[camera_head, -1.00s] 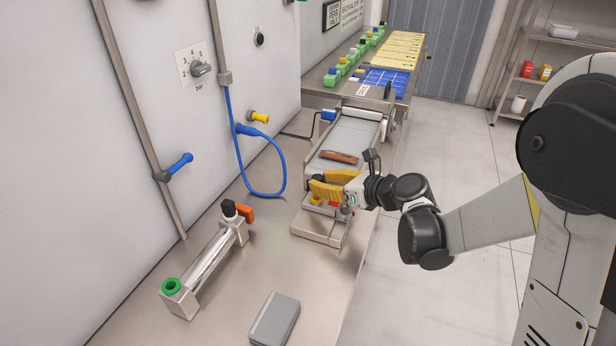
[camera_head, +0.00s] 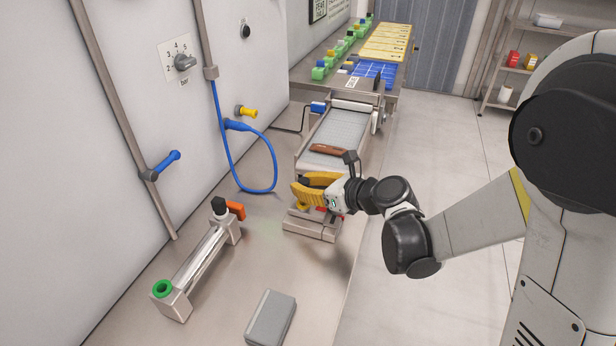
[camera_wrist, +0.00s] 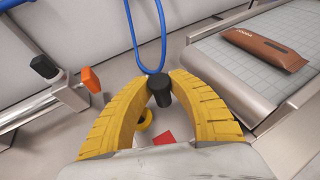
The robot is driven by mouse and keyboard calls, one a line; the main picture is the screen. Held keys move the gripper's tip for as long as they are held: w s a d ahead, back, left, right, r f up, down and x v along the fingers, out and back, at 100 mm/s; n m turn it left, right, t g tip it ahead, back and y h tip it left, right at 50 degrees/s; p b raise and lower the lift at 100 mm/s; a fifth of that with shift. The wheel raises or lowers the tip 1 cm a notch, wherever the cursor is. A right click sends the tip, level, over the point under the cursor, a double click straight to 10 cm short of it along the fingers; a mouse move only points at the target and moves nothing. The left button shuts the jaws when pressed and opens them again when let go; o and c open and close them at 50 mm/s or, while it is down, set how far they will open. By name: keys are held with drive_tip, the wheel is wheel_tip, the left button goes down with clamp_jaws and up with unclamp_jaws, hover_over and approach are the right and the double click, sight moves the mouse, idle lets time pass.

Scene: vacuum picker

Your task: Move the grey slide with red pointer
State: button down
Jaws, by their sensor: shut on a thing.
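My gripper (camera_head: 296,192) has two yellow fingers at the near end of the conveyor. In the wrist view the fingertips (camera_wrist: 160,80) close around a black knob (camera_wrist: 160,92) that stands upright between them. A red pointer (camera_wrist: 163,138) shows just below the knob, between the fingers. A little red (camera_head: 323,210) also shows under the gripper in the head view. The grey slide itself is mostly hidden by my gripper, and I cannot make out its outline or any scale.
A cylinder fixture (camera_head: 198,258) with an orange handle (camera_head: 236,209) stands left. A blue hose (camera_head: 273,165) hangs from the wall. A grey box (camera_head: 270,318) lies in front.

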drive_tip(key=shift+s, duration=0.1)
drive_tip(key=c, duration=1.6)
unclamp_jaws()
drive_tip(key=v, duration=1.2)
